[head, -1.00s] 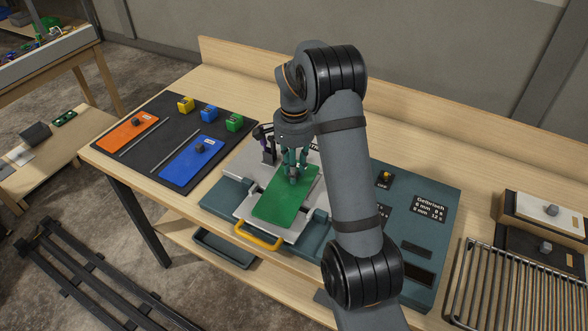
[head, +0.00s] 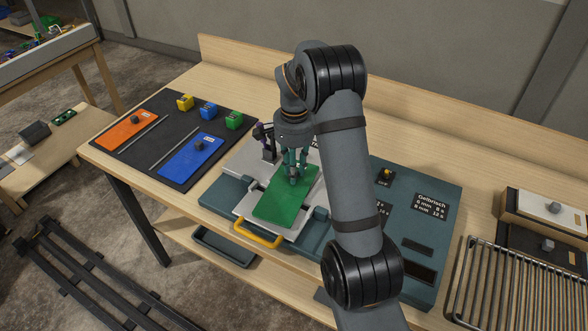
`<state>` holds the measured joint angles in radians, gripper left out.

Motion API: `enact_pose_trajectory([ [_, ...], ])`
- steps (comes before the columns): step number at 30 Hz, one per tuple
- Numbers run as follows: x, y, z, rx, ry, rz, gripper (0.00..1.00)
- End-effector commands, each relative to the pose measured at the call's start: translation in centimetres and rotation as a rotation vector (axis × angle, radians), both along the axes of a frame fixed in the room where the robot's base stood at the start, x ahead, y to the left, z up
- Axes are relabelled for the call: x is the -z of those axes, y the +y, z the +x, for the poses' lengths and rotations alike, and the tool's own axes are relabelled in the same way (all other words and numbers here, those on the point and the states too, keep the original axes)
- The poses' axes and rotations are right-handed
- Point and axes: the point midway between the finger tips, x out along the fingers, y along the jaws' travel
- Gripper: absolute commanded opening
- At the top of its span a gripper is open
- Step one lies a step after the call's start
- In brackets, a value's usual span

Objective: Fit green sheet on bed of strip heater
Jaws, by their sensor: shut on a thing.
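The green sheet (head: 284,205) lies flat over the light grey bed (head: 243,208) of the teal strip heater (head: 222,197). My gripper (head: 293,180) points down at the far part of the sheet and is shut on its knob, which the fingers mostly hide. The sheet looks level and at or very near the bed surface; I cannot tell whether it touches. A yellow handle (head: 258,235) sits at the bed's front edge. My arm hides part of the heater to the right of the sheet.
A black mat (head: 150,125) at left holds an orange sheet (head: 128,131), a blue sheet (head: 191,158) and small yellow, blue and green blocks (head: 234,120). The heater's control panel (head: 425,225) is right of my arm. A wire rack (head: 515,290) stands at far right.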

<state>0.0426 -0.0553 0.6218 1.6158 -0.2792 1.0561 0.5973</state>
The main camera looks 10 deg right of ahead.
Motion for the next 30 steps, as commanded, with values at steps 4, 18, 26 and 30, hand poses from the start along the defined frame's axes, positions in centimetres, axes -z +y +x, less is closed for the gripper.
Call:
enact_pose_trajectory([
  [4,0.22,0.01,0.02,0.0,-0.001,0.001,0.0],
  [18,0.31,0.0,0.01,0.0,0.0,0.0,0.3],
  [26,0.32,0.0,0.01,0.0,0.0,0.0,0.45],
  [30,0.33,-0.01,0.01,0.0,0.0,0.0,0.45],
])
